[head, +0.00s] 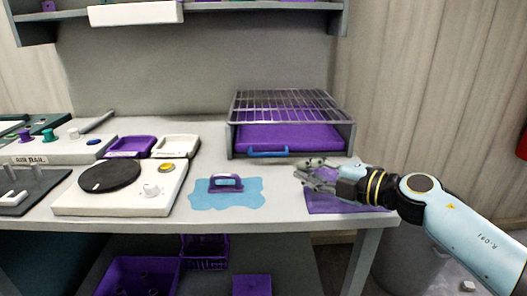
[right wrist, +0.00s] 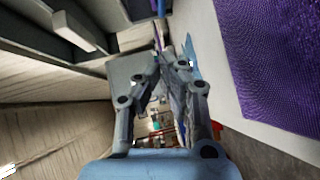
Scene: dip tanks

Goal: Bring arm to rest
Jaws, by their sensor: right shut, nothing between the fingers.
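My right arm comes in from the right in the head view. Its right gripper (head: 308,172) hangs over the right part of the bench, beside the purple cloth (head: 335,203) and in front of the wire rack. The fingers are shut with nothing between them. In the right wrist view the gripper (right wrist: 170,62) shows its two fingers drawn together at the tips, and a purple textured surface (right wrist: 275,60) lies to the right. My left gripper is in neither view.
A wire rack (head: 285,105) over a purple tray (head: 285,138) stands at the back. A purple handled block (head: 226,183) sits on a blue mat (head: 245,198). A white unit with a black disc (head: 110,175) is at left. A shelf (head: 215,16) hangs above. A grey bin (head: 408,262) stands at right.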

